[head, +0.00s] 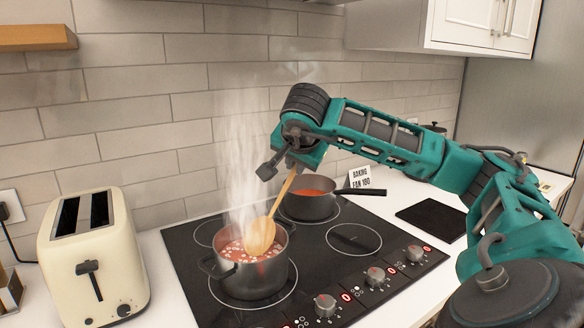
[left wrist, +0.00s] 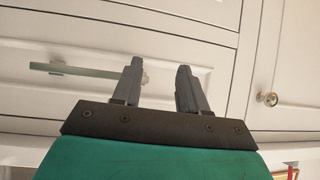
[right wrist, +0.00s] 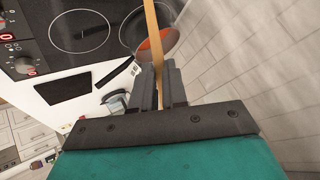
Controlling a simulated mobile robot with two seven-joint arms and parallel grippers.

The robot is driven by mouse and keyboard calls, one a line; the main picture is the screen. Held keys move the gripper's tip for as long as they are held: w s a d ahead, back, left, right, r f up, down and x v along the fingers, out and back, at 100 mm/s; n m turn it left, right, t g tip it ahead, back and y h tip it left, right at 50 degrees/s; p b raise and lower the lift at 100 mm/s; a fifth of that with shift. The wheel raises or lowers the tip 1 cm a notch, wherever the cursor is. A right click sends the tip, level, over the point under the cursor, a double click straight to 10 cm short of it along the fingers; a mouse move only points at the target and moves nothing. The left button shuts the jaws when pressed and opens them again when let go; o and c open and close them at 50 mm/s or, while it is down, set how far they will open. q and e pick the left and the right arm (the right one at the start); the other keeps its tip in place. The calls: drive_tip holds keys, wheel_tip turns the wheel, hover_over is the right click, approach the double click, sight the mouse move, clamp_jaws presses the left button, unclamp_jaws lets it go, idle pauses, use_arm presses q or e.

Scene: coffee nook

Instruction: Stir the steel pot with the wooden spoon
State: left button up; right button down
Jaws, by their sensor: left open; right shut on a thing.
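The steel pot (head: 254,277) stands on the front left burner of the hob, with red soup and pale bits in it and steam rising. The wooden spoon (head: 262,232) slants down from my right gripper (head: 282,165), with its bowl at the pot's opening, over the soup. I cannot tell whether the spoon's tip touches the soup. My right gripper is shut on the spoon's handle, which also shows between the fingers in the right wrist view (right wrist: 152,45). My left gripper (left wrist: 160,82) is open and empty in the left wrist view, in front of white cabinet fronts.
A dark saucepan (head: 308,203) of red sauce stands on the burner behind, its handle pointing right. A cream toaster (head: 92,262) is left of the hob (head: 190,262). The tiled wall is close behind.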

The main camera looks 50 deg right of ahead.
drive_tip(key=s+d+r, duration=0.1)
drive_tip(key=d+r, duration=0.3)
drive_tip(key=r, duration=0.3)
drive_tip(key=shift+s+d, duration=0.25)
idle(0.3)
idle(0.5)
drive_tip(key=shift+r, duration=2.45)
